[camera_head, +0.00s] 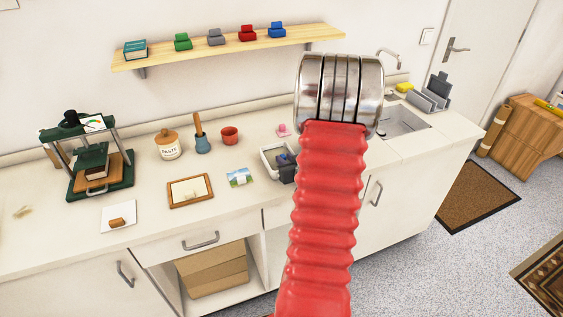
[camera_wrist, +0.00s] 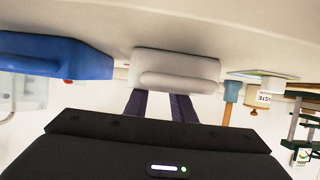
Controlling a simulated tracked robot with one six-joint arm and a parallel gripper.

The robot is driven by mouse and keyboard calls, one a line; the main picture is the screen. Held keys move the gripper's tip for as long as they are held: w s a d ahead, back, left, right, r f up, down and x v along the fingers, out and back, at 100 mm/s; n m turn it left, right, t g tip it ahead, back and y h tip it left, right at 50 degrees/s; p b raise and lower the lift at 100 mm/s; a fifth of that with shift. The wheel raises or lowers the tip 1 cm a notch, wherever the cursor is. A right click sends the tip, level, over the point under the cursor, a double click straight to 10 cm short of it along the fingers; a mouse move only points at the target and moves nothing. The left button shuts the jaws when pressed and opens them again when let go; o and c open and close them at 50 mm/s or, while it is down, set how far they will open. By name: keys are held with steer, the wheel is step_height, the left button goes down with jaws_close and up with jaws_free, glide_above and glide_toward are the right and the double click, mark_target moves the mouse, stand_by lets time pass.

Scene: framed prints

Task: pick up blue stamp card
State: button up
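A small card with a blue and green picture (camera_head: 240,177) lies on the white counter, left of a pale tray (camera_head: 265,166). Its thin edge seems to show in the wrist view, which is upside down, near the paste jar. My gripper (camera_wrist: 163,100) shows there as two dark fingers set apart, with nothing visible between them. A grey block with a rounded bar (camera_wrist: 178,72) covers their tips. A blue block (camera_wrist: 55,57) is to its left. In the head view my red arm (camera_head: 325,210) hides part of the counter.
A green press (camera_head: 95,165) is farther left. Several coloured blocks sit on the wall shelf (camera_head: 230,47). A sink (camera_head: 403,121) is at right.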

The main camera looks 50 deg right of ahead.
steer(key=shift+x, duration=1.1)
steer(key=shift+c, duration=0.6)
jaws_close()
